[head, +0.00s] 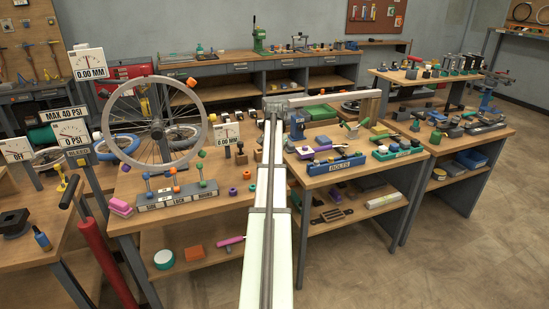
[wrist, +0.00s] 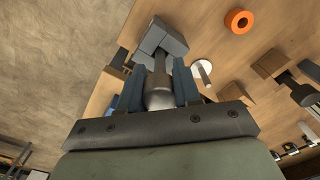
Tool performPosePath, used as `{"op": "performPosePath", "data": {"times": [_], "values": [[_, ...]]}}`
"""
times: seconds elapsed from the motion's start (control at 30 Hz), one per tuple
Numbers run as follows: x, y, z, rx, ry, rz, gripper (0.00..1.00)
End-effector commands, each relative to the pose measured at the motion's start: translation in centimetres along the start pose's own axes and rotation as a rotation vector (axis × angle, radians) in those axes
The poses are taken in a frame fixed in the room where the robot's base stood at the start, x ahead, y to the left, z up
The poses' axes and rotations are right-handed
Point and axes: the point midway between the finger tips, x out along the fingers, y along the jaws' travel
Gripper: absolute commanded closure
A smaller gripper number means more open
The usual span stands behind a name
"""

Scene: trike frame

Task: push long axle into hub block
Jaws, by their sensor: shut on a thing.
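In the wrist view my gripper (wrist: 158,75) has its two blue-grey fingers closed on the sides of a grey metal cylinder (wrist: 158,97), which looks like the long axle. A narrower shaft runs from it away from the camera. Beyond it lies an angular grey block (wrist: 160,40), which may be the hub block. The shaft overlaps this block in the picture. I cannot tell whether it is inside, touching or only in front. In the head view my arm crosses the middle, and I cannot make out the gripper or the axle there.
An orange ring (wrist: 239,21) and a white disc with a stem (wrist: 202,70) are near the gripper in the wrist view. Wooden blocks stand to the right. The bench edge and bare floor (wrist: 60,50) are at left. A spoked wheel (head: 152,122) stands on the left bench in the head view.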

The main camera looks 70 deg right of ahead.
Motion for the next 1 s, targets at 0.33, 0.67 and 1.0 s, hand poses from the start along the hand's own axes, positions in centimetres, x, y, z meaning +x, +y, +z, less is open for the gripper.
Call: {"op": "performPosePath", "data": {"times": [0.33,0.67,1.0], "values": [[0.7,0.0,0.0,0.0,0.0,0.0,1.0],[1.3,0.0,0.0,0.0,0.0,0.0,0.65],[1.3,0.0,0.0,0.0,0.0,0.0,0.38]]}}
